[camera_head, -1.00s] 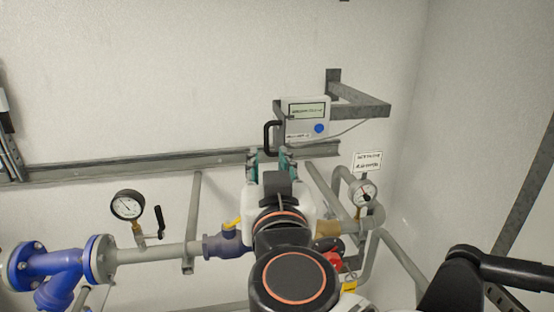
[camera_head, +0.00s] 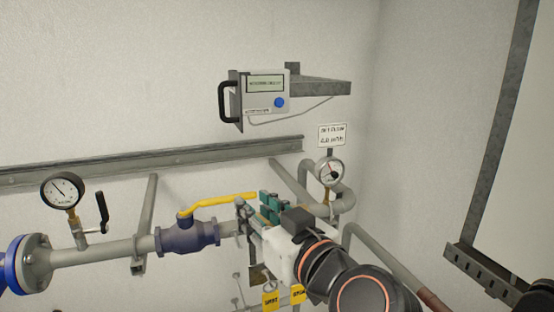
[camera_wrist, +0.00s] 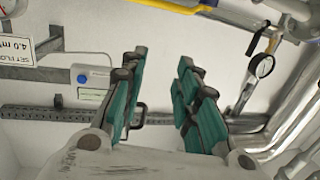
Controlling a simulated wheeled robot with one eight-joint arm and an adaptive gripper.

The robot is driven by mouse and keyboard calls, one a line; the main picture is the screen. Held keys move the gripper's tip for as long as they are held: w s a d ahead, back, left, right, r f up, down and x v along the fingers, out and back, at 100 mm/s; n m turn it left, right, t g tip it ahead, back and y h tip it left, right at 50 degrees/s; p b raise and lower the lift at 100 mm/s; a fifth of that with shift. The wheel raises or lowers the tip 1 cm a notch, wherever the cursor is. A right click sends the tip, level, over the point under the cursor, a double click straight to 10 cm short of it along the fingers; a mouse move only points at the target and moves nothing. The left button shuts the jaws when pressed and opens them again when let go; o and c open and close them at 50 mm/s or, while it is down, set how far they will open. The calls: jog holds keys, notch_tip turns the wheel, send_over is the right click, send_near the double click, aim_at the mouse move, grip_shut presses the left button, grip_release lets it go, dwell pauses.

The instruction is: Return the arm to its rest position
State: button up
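My gripper (camera_head: 268,208) with teal finger pads and a white body is right of centre in the head view, tilted up and to the left. In the wrist view my gripper (camera_wrist: 161,64) has its two fingers apart, with nothing between them but the wall and rail behind. It is open and empty. In the head view its fingertips lie just right of the yellow valve lever's tip; I cannot tell the depth between them. My arm comes from the lower right and hides part of the pipework.
The blue-grey valve (camera_head: 188,237) with its yellow lever (camera_head: 218,203) sits on the pipe. Gauges (camera_head: 62,190) (camera_head: 329,171) stand either side. A display box (camera_head: 264,88) hangs on a wall bracket (camera_head: 320,87). Yellow tags (camera_head: 271,300) hang below.

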jog(key=s+d+f+m+g+h+b, duration=0.2)
jog(key=d+f, duration=0.5)
jog(key=f, duration=0.4)
jog(key=s+d+f+m+g+h+b, duration=0.2)
jog(key=d+f+b, duration=0.4)
jog(key=f, duration=0.5)
jog(key=s+d+f+m+g+h+b, duration=0.2)
jog(key=s+d+f+g+h+b, duration=0.1)
jog(key=d+f, duration=0.7)
notch_tip(320, 180, down, 2)
jog(key=shift+s+d+f+g+h+b, duration=0.1)
jog(key=shift+s+d+g+h+b, duration=0.2)
jog(key=shift+s+h+b, duration=0.5)
